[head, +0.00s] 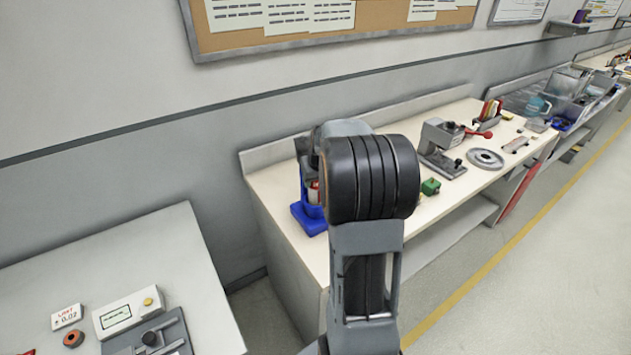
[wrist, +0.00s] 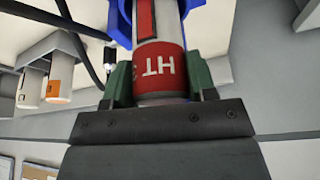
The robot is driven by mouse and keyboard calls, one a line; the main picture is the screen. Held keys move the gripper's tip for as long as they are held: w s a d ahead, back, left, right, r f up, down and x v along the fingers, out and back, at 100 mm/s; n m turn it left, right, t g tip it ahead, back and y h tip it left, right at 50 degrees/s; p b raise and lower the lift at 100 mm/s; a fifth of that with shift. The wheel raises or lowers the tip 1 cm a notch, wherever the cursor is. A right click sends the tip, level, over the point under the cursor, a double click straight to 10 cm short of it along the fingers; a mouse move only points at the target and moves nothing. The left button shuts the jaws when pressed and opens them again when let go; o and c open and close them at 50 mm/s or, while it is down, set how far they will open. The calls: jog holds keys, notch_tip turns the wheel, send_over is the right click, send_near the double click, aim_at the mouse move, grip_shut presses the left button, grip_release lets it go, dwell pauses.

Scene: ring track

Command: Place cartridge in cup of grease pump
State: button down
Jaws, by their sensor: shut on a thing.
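My gripper (wrist: 160,85) is shut on a cartridge (wrist: 160,70) in the wrist view, with its green-padded fingers on both sides. The cartridge is white and grey with a red band lettered "HT", which appears upside down. The blue grease pump (wrist: 122,22) shows behind the cartridge's far end; whether that end is inside its cup I cannot tell. In the head view the blue pump (head: 309,217) stands at the left end of the white bench, and a bit of red and white shows above its base. My arm hides the gripper there.
In the wrist view, white and orange-marked cylinders (wrist: 58,80) hang at the left beside a dark hose (wrist: 85,60). On the bench (head: 270,195) are a small green block (head: 431,187), a grey press (head: 440,140) and a round plate (head: 486,158). Another bench (head: 110,255) stands at the left.

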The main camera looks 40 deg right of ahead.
jog(key=shift+r, duration=0.1)
jog(key=shift+c, duration=2.2)
grip_release()
jog(key=v, duration=1.1)
jog(key=s+a+f+n, duration=0.1)
jog(key=s+a+f, duration=0.2)
jog(key=s+a, duration=0.4)
jog(key=s+a+f+n+y, duration=0.1)
jog(key=s+a, duration=0.6)
jog(key=a, duration=0.8)
notch_tip(320, 180, down, 2)
jog(key=shift+s+a+f+n+b, duration=0.2)
jog(key=shift+a+n+b, duration=0.1)
jog(key=shift+n, duration=0.3)
